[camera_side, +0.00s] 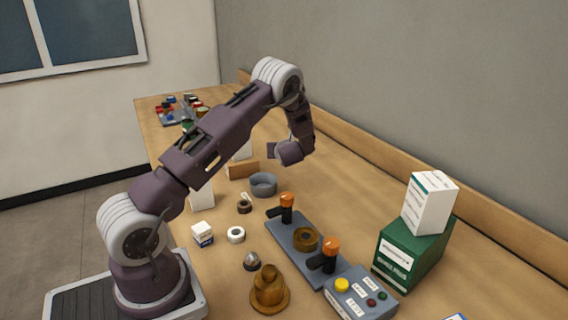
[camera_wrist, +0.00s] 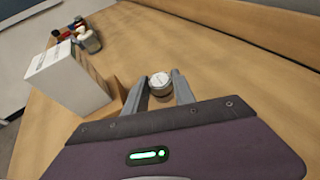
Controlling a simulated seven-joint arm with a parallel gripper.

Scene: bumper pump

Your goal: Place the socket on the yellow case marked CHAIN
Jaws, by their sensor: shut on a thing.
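My gripper (camera_wrist: 159,80) is shut on a small round piece with a pale metallic top and a darker lower part, which looks like the socket (camera_wrist: 160,83). The piece sits between the two grey fingers in the wrist view. In the side view my gripper (camera_side: 288,152) is above the far part of the bench, and the held piece cannot be made out there. A tan-yellow block (camera_side: 243,169) stands on the bench below and left of my gripper; I see no marking on it. No lettering CHAIN can be read in either view.
A white box (camera_wrist: 68,77) stands left of my fingers. A grey ring (camera_side: 263,184), a lever fixture (camera_side: 300,240), a button box (camera_side: 360,294), a brass cone (camera_side: 268,290) and a green box (camera_side: 412,250) with a white carton (camera_side: 430,203) occupy the bench.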

